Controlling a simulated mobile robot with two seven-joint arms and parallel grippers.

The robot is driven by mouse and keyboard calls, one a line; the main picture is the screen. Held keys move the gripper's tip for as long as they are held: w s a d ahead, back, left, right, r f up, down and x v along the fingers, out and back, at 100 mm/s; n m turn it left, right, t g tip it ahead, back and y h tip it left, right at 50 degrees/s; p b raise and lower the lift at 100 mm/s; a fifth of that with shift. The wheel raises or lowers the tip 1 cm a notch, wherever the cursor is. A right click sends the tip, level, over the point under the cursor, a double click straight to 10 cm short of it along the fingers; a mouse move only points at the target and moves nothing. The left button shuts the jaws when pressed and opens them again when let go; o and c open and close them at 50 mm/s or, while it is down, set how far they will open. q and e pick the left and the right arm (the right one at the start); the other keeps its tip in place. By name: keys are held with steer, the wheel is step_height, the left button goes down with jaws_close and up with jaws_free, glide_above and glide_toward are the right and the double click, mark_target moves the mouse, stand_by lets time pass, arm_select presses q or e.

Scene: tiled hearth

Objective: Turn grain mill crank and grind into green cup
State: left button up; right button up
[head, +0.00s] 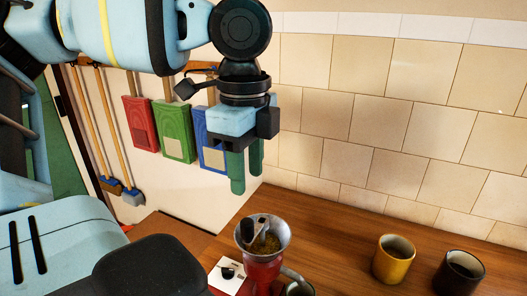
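The grain mill (262,270) stands on the wooden counter at the bottom centre, with a red body and a flared metal hopper holding brown grain. A dark and grey piece that looks like the crank (253,232) lies across the hopper's left side. A cup (300,289) under the mill's spout is mostly cut off by the bottom edge; its colour is hard to tell. My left gripper (247,178) hangs above the mill, green fingers pointing down, with a gap between them and nothing held. It is apart from the mill. My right gripper is out of view.
A yellow cup (393,262) and a black cup (459,274) stand on the counter (345,232) to the right. A tiled wall rises behind. Red, green and blue boards (176,130) and long-handled tools hang at the left. The counter between mill and yellow cup is clear.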

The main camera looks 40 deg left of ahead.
mark_target(247, 221)
arm_select(q)
steer(key=shift+s+d+r, duration=0.1)
steer(key=shift+s+d, duration=0.15)
steer(key=shift+s, duration=0.3)
steer(key=shift+w+f, duration=0.1)
steer(key=shift+f, duration=4.3)
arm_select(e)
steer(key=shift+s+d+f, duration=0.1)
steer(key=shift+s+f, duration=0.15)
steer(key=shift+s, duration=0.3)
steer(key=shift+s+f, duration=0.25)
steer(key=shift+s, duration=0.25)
